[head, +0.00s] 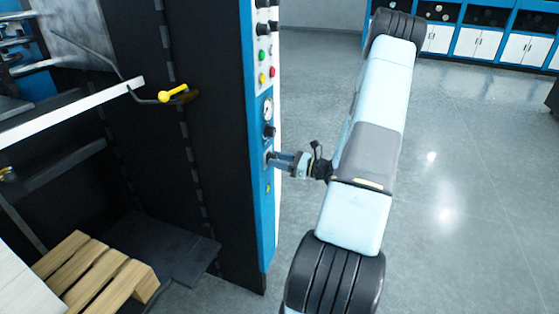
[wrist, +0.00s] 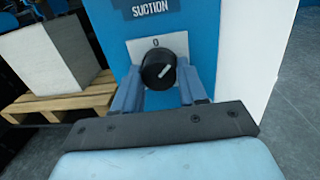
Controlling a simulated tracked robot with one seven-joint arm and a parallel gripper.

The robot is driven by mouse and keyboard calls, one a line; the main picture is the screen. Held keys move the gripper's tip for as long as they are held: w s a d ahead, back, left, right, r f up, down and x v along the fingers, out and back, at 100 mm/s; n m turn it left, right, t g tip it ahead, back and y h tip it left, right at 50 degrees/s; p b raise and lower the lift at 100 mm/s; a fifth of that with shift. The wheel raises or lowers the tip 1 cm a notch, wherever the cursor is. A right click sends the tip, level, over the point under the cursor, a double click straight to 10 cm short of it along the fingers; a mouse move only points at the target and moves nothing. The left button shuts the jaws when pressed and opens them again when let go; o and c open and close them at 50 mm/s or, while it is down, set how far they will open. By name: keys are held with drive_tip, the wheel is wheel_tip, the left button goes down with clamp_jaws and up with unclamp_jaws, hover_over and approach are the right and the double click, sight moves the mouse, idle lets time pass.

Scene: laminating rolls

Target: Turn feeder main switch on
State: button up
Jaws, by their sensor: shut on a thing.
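A round black rotary switch (wrist: 158,69) with a white pointer line sits on a white plate marked "0" (wrist: 155,43) on the blue panel. The pointer line slants to the upper right, away from the "0". My gripper (wrist: 160,82) is shut on the switch, one blue finger on each side. In the head view my gripper (head: 273,160) reaches the panel's lower part from the right. It hides most of the switch there. A "SUCTION" label (wrist: 151,8) is on the panel above the switch.
The blue control panel (head: 265,212) also has a gauge (head: 268,108), a black knob (head: 269,131) and coloured buttons (head: 262,56) above. A yellow-handled lever (head: 173,94) sticks out to the left. A wooden pallet (head: 97,268) stands lower left. The floor to the right is clear.

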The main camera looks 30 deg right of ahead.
drive_tip(key=m, duration=0.4)
drive_tip(key=m+t, duration=0.1)
drive_tip(key=m, duration=0.4)
drive_tip(key=shift+d+m+h, duration=0.15)
drive_tip(key=shift+m+h, duration=0.15)
idle(0.4)
drive_tip(key=o, duration=1.1)
drive_tip(key=shift+c, duration=0.2)
drive_tip(key=v, duration=1.3)
drive_tip(key=shift+s+d+f, duration=0.15)
drive_tip(key=shift+s+d, duration=0.05)
drive_tip(key=shift+s, duration=0.1)
